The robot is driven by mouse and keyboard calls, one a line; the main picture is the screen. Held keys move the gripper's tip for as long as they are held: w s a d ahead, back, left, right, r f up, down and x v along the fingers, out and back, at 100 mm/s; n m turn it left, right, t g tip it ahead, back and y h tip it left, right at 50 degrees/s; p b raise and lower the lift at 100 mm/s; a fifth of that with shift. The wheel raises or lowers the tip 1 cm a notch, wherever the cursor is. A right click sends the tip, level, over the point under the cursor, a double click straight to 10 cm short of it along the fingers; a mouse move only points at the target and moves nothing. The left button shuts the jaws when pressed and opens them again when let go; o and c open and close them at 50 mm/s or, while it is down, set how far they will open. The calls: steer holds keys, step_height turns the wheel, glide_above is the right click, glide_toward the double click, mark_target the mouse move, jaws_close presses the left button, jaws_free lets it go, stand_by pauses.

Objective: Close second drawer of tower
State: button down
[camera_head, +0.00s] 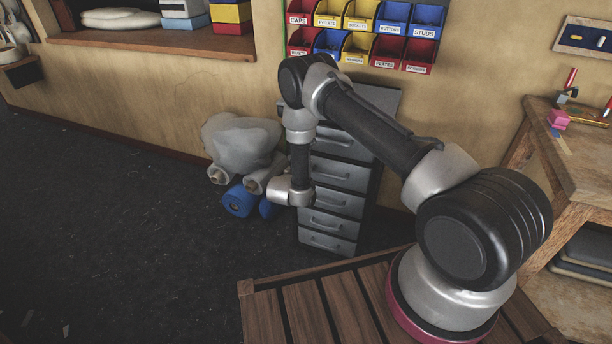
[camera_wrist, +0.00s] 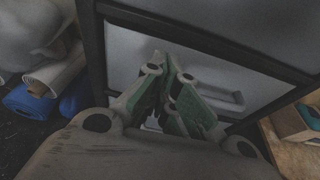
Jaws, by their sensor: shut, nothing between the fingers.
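The grey drawer tower (camera_head: 340,174) stands against the wall behind my arm in the head view. It has several drawers stacked one above another, each with a bar handle, and my arm hides part of the upper ones. The drawer fronts that show look about flush, but I cannot tell whether one stands slightly out. In the wrist view a grey drawer front (camera_wrist: 125,45) with a handle (camera_wrist: 235,97) fills the middle. My gripper (camera_wrist: 162,62) is shut and empty in front of it, left of the handle; contact is unclear. The head view does not clearly show the fingers.
White and blue rolls (camera_head: 238,200) lie on the floor left of the tower. Labelled bins (camera_head: 362,14) hang on the wall above. A wooden workbench (camera_head: 540,150) stands at the right.

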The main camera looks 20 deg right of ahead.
steer(key=v, duration=1.1)
steer(key=s+d+m+g+h, duration=0.3)
steer(key=s+d+g, duration=0.15)
steer(key=d, duration=0.35)
steer(key=s+d+r+m+g+h, duration=0.1)
steer(key=s+d+r+m+g, duration=0.65)
steer(key=r, duration=0.45)
steer(key=s+d+r+m+t+y, duration=0.1)
steer(key=s+r+m+t+y, duration=0.1)
steer(key=s+r+m+y, duration=0.4)
steer(key=s+d+r+m+t+y, duration=0.2)
steer(key=s+r+m+y, duration=0.4)
steer(key=s+r+m, duration=0.6)
steer(key=s+r, duration=0.8)
steer(key=r, duration=0.6)
steer(key=shift+t+y, duration=0.3)
steer(key=shift+s+d+r, duration=0.1)
steer(key=shift+d, duration=0.05)
